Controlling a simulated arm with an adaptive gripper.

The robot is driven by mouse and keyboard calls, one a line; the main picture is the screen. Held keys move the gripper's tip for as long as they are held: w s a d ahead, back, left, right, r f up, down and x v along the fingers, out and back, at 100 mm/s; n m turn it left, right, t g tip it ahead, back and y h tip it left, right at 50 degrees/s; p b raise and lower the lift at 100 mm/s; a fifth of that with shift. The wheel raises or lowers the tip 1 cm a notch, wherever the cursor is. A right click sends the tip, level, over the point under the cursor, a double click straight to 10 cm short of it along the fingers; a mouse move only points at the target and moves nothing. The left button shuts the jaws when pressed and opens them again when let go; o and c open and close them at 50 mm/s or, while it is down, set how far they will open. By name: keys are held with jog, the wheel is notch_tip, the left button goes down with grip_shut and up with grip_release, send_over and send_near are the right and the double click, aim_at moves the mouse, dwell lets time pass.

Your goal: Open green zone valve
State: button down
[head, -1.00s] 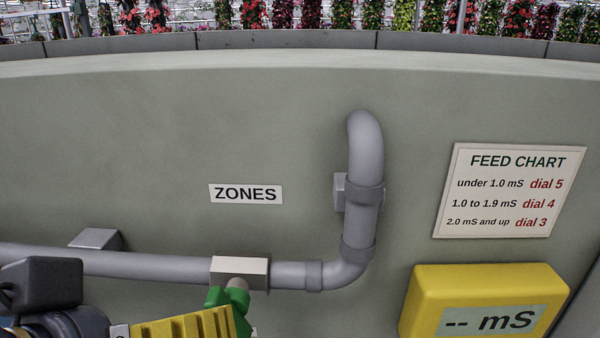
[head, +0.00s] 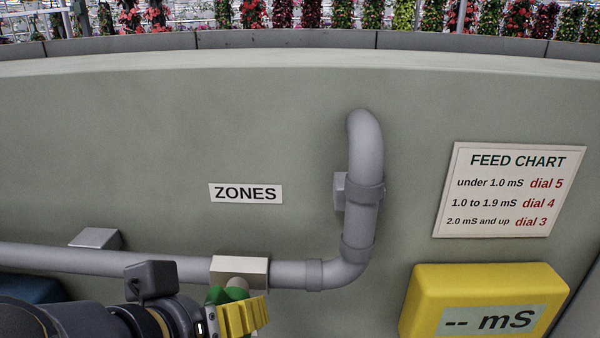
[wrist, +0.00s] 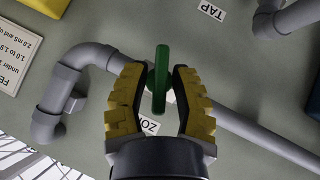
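The green valve handle (head: 218,295) sits under the pale valve block (head: 240,271) on the grey zone pipe. In the head view my gripper (head: 242,314) with yellow fingers covers much of it. In the wrist view the long green handle (wrist: 161,80) lies between the two yellow fingers of my gripper (wrist: 158,72). A gap shows on each side of the handle, so the fingers are open around it. The ZONES label (head: 246,194) is on the wall above the pipe.
The grey pipe (head: 365,150) bends upward right of the valve. A yellow meter box (head: 480,282) and a FEED CHART sign (head: 510,190) are at the right. The wrist view also shows a TAP label (wrist: 211,10). The wall above the pipe is mostly clear.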

jog(key=shift+f+h, duration=0.1)
jog(key=shift+h, duration=0.2)
jog(key=shift+w+n+t+h, duration=0.1)
jog(key=shift+n+t+h, duration=0.2)
jog(key=shift+n+h, duration=1.4)
jog(key=shift+h, duration=0.7)
jog(key=shift+t, duration=0.4)
jog(key=c, duration=1)
grip_release()
jog(key=shift+c, duration=0.2)
